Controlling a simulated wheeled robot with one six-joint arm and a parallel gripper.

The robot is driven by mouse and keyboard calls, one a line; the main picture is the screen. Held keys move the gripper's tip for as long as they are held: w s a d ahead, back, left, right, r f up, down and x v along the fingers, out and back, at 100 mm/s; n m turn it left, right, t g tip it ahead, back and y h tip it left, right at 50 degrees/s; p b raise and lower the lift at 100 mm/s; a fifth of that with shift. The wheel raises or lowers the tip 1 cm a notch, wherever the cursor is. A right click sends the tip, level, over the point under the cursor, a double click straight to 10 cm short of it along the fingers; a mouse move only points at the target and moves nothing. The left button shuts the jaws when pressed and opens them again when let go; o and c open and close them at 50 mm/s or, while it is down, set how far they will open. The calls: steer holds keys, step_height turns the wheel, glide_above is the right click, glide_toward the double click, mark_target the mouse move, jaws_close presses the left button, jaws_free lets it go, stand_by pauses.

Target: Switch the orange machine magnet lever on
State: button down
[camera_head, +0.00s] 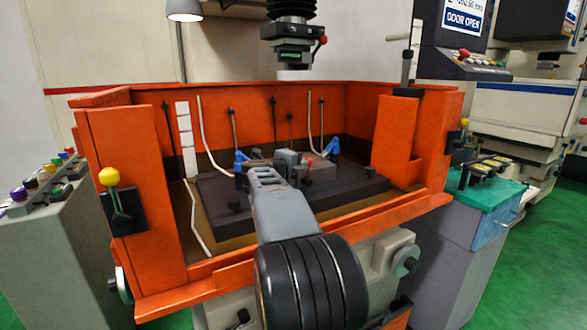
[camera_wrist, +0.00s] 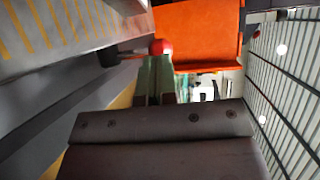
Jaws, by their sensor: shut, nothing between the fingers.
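The magnet lever, a dark arm with a red ball knob (camera_wrist: 161,47), is at the top middle of the wrist view. A small red spot, likely the same knob (camera_head: 308,160), shows above the dark plate (camera_head: 345,195) inside the orange machine tank (camera_head: 100,150). My gripper (camera_wrist: 155,60) is shut and empty, its greenish fingers pointing at the knob. The fingertips are at or very close to the knob; I cannot tell whether they touch. In the head view my arm reaches over the tank's front wall and hides much of the lever and gripper.
Two blue nozzles (camera_head: 241,161) (camera_head: 332,146) stand on either side of the plate's middle. The machine head (camera_head: 293,45) hangs above. A yellow-knobbed lever (camera_head: 109,177) is on the tank's left front. The orange walls enclose the work area.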

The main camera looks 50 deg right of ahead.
steer(key=shift+d, duration=0.35)
